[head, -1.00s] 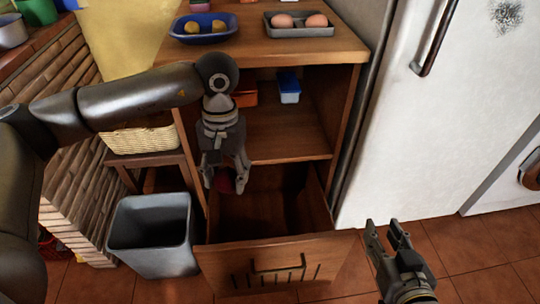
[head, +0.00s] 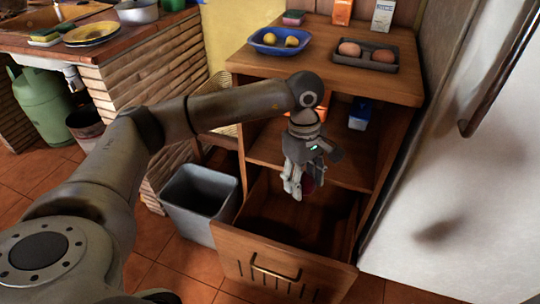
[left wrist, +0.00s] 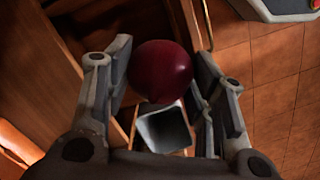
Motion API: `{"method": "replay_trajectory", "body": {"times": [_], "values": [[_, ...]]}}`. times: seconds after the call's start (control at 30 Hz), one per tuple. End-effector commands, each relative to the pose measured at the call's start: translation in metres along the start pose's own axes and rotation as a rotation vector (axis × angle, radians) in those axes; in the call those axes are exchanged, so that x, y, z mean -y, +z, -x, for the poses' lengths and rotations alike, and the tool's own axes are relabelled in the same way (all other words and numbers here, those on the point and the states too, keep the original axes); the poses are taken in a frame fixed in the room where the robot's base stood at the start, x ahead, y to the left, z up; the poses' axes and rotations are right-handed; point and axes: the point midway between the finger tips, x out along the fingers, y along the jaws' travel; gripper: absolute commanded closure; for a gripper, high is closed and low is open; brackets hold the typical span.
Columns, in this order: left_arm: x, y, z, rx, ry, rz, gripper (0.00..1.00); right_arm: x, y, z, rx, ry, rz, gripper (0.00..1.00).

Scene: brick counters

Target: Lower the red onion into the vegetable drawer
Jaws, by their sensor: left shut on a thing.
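The red onion (left wrist: 160,70) is round and dark red. It sits between the two fingers of my left gripper in the left wrist view. In the head view my left gripper (head: 301,185) hangs pointing down over the open vegetable drawer (head: 285,268), shut on the onion, which is mostly hidden by the fingers. The wooden drawer is pulled out at the bottom of the cabinet; its visible inside is dark and looks empty. The gap between onion and drawer floor is hard to judge. My right gripper is out of view.
A grey bin (head: 197,200) stands left of the drawer. The cabinet top (head: 330,75) and a shelf (head: 345,165) are above and behind it, with a blue bowl (head: 280,41) and egg tray (head: 366,56) on top. The white fridge (head: 450,210) is close on the right.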

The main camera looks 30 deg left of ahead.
Motion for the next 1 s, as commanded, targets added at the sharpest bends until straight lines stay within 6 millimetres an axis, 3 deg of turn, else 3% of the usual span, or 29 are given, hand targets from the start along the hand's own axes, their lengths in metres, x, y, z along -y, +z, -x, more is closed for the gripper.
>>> {"method": "replay_trajectory", "body": {"times": [0.5, 1.0], "values": [[-0.011, -0.034, 0.002, 0.001, 0.119, 0.997, 0.74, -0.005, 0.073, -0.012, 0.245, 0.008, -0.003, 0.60], [-0.008, -0.075, -0.002, -0.002, 0.236, 1.968, 0.74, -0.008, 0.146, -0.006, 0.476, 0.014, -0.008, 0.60]]}}
